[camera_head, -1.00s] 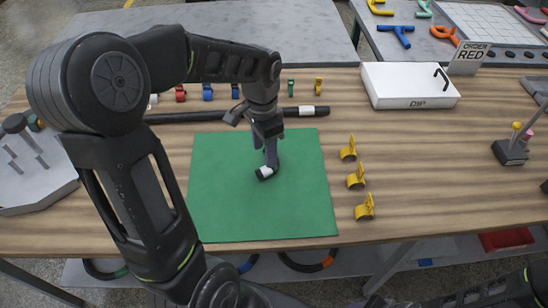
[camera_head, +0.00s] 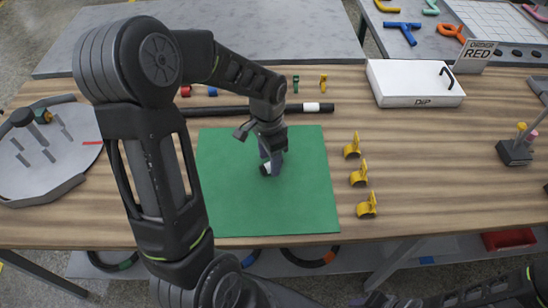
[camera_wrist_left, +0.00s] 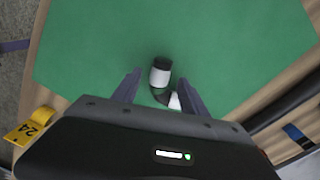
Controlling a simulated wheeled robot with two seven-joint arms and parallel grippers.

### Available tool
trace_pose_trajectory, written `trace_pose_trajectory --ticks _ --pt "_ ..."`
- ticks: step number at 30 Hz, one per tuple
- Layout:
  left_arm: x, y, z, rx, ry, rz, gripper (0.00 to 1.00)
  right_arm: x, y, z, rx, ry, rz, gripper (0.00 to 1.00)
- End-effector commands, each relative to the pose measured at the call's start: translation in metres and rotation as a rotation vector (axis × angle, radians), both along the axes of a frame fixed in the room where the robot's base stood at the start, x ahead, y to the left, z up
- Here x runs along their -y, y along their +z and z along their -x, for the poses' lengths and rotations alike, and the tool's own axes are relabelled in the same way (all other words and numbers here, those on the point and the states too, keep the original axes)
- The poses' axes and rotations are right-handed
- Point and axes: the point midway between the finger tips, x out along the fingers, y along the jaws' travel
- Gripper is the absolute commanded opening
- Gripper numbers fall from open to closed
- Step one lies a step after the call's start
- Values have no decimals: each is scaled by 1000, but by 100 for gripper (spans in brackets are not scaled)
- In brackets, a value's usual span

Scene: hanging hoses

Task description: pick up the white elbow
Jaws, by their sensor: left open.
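The white elbow (camera_head: 265,169) is a small white piece with black parts, lying on the green mat (camera_head: 232,205). It also shows in the left wrist view (camera_wrist_left: 160,77), with a second white part nearer the wrist past a dark bend. My left gripper (camera_head: 272,160) points down over the elbow and hides part of it in the head view. In the left wrist view its fingers (camera_wrist_left: 159,78) are apart, one on each side of the elbow, with green showing between. I cannot tell how far above the mat the fingertips are. My right gripper is not in view.
Yellow clips (camera_head: 359,173) stand right of the mat. A black hose (camera_head: 228,110) with a white band runs behind it. A white DIP box (camera_head: 415,85) stands at the back right, a grey tray (camera_head: 45,185) at the left.

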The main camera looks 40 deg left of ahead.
Motion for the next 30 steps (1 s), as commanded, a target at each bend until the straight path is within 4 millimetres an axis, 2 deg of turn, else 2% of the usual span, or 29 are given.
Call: trace_pose_trajectory --ticks 3,6,22,30 --pt "1 -14 1 -2 -1 0 51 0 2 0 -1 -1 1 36" --pt "1 -18 0 0 -1 0 51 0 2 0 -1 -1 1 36" --pt "1 -17 0 1 -1 0 51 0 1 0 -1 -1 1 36" --pt "1 -17 0 1 -1 0 31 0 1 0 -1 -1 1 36"
